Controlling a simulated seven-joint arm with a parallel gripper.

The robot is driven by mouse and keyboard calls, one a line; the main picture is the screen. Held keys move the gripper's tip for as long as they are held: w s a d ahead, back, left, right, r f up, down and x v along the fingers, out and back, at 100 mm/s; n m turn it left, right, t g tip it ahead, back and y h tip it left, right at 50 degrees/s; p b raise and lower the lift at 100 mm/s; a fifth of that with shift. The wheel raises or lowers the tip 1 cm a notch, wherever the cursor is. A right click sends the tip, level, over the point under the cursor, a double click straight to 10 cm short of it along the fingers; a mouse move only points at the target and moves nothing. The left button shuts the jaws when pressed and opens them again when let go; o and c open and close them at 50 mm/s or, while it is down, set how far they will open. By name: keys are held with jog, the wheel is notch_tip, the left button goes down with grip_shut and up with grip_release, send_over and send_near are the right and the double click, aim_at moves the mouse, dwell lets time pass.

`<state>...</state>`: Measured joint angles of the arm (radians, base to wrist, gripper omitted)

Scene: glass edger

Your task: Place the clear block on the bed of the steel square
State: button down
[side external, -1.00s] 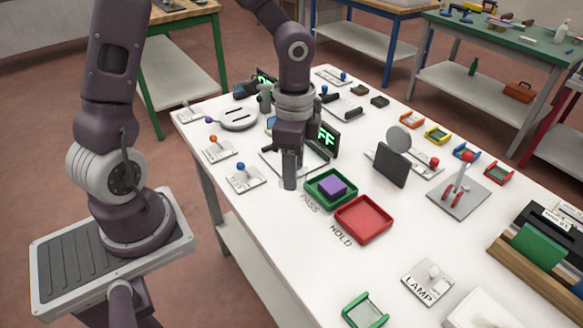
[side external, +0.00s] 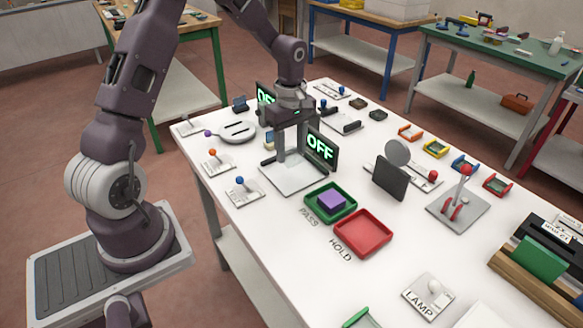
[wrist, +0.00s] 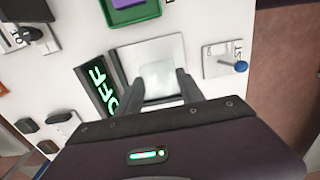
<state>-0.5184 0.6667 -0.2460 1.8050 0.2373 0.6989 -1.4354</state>
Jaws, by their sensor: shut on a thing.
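The clear block (wrist: 157,78) shows in the wrist view as a pale, see-through square between my two fingers. My gripper (wrist: 160,85) is shut on it; the gripper (side external: 291,158) also shows in the side view, above the steel square. The steel square (side external: 293,181) is a flat grey plate with dark upright edges, and its bare bed shows in the wrist view (wrist: 132,57) around the block. The block is over the bed, but I cannot tell whether it touches. In the side view the block is too faint to make out.
A display reading OFF (side external: 320,149) stands right behind the square. A green tray (side external: 345,212) holding a purple block (side external: 331,201) and an empty red tray (side external: 363,234) lie in front. A blue-knobbed lever plate (side external: 243,192) is at left.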

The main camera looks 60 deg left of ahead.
aim_at(291, 177)
notch_tip(291, 177, down, 5)
jog(key=shift+f, duration=0.1)
jog(key=c, duration=0.7)
grip_release()
jog(key=shift+f, duration=0.1)
